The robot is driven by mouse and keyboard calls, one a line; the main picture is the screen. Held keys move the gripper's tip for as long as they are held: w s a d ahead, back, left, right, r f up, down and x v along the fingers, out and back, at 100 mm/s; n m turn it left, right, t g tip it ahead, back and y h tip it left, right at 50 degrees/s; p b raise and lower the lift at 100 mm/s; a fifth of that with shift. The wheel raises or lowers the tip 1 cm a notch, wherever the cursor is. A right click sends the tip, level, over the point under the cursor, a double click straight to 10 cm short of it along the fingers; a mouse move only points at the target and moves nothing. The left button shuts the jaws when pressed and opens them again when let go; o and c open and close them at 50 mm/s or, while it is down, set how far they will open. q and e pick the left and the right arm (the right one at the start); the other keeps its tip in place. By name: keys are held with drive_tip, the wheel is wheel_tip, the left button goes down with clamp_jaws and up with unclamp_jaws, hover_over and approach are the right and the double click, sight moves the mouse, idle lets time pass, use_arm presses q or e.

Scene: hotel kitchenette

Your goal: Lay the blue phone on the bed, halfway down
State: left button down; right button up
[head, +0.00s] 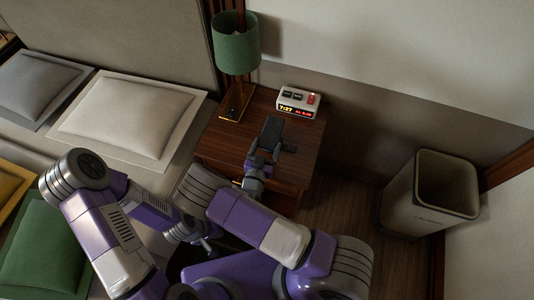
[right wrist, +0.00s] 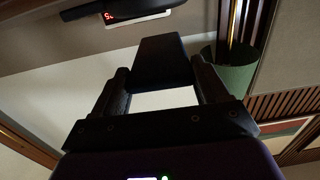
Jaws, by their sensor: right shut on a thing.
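The phone (head: 271,130) looks very dark, its blue hardly showing. It is held in my right gripper (head: 264,155) over the nightstand; I cannot tell whether it touches the top. In the right wrist view the phone (right wrist: 163,62) sits between the two fingers of my right gripper (right wrist: 163,84). The bed (head: 32,147) lies at the left of the head view, with my left arm across part of it. My left gripper (head: 207,244) is low in the middle, mostly hidden by my arms, and its jaws cannot be made out.
The nightstand (head: 307,146) carries a green lamp (head: 236,48) and a clock (head: 298,101) close behind the phone. Pillows in cream (head: 125,115), grey (head: 35,85), green (head: 42,245) and yellow (head: 10,185) lie on the bed. A bin (head: 410,205) stands at the right.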

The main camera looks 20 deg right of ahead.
sight(266, 155)
wheel_tip(266, 155, down, 5)
drive_tip(key=shift+r+b, duration=0.15)
drive_tip(key=shift+b, duration=0.8)
drive_tip(key=o, duration=1.3)
